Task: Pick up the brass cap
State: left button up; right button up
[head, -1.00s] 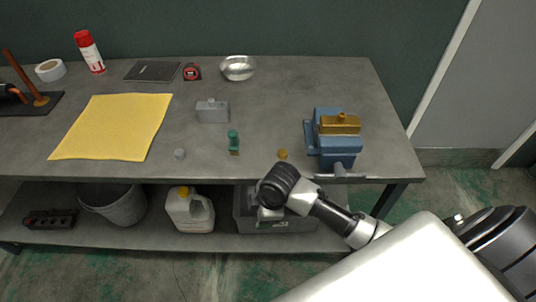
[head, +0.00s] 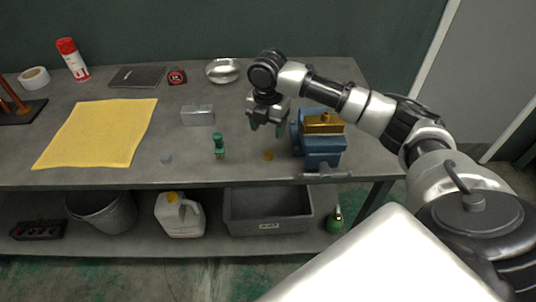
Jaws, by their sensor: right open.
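The brass cap (head: 268,154) is a small orange-gold piece on the grey workbench (head: 120,176), near its front edge, just left of the blue vise. My right gripper (head: 267,128) points down above the bench, a little behind the cap in the picture. It is open with nothing between its fingers, and it is apart from the cap. My left gripper is not in view.
The blue vise (head: 322,149) holding a brass block (head: 323,124) stands close to the right of the gripper. A green fitting (head: 219,147), a small grey cap (head: 166,158) and a silver block (head: 197,116) stand to the left. A metal bowl (head: 222,71) is behind.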

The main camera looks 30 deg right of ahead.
aim_at(269, 153)
jog(key=f, duration=0.3)
jog(key=f+p, duration=0.1)
jog(key=f, duration=0.6)
jog(key=shift+w+d+f, duration=0.15)
jog(key=shift+d, duration=0.1)
jog(key=c, duration=1)
